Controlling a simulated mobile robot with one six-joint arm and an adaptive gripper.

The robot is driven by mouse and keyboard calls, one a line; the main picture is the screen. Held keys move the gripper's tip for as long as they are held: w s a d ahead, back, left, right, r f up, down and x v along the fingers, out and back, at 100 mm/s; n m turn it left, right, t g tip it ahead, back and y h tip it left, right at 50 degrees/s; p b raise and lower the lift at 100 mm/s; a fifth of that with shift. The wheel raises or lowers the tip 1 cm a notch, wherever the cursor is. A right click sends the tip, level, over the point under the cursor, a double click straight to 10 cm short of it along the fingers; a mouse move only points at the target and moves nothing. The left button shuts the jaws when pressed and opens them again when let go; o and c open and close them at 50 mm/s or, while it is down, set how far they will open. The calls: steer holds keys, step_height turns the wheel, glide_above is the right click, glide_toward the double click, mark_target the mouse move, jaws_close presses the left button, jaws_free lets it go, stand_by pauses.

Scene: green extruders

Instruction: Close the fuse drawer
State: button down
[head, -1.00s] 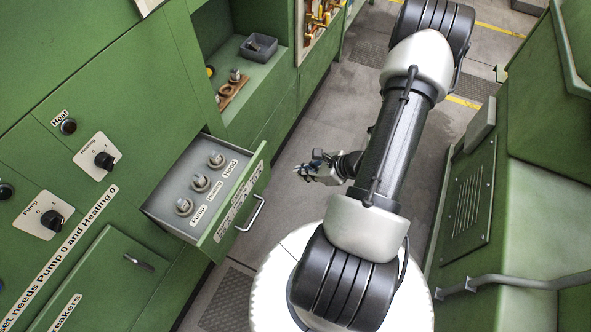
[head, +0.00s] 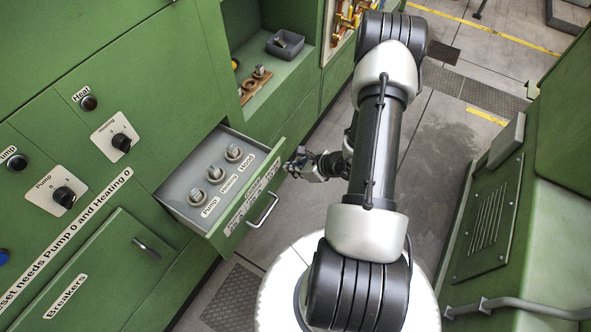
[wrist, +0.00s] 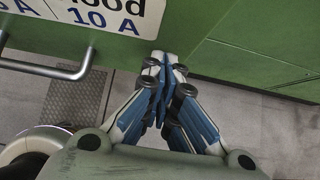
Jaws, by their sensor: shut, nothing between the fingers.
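The fuse drawer (head: 190,178) stands pulled out of the green cabinet in the head view. Three fuses sit in its grey top, behind labels. Its front carries printed labels and a metal bar handle (head: 264,211). The handle also shows at the left of the wrist view (wrist: 62,70). My gripper (head: 292,166) is shut and empty, just beyond the far right end of the drawer front. In the wrist view my gripper (wrist: 165,62) has its tips at the lower edge of the green front, right of the handle. I cannot tell whether they touch it.
The Breakers compartment (head: 105,275) below left is shut. A recess holds a grey box (head: 285,45) and a wooden holder (head: 255,86). A green machine (head: 490,215) stands on the right. Grey floor (head: 440,140) lies open between.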

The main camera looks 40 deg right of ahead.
mark_target(242, 141)
steer(key=w+a+b, duration=0.1)
steer(key=w+a, duration=0.1)
steer(key=w, duration=0.4)
steer(key=w+a+b, duration=0.2)
steer(key=w, duration=0.4)
steer(key=w+a+b, duration=0.2)
steer(key=w+a, duration=0.1)
steer(key=w, duration=0.4)
steer(key=shift+w+r+b, duration=0.1)
steer(key=shift+w+b, duration=0.2)
steer(key=shift+w, duration=0.05)
steer(key=shift+a, duration=0.1)
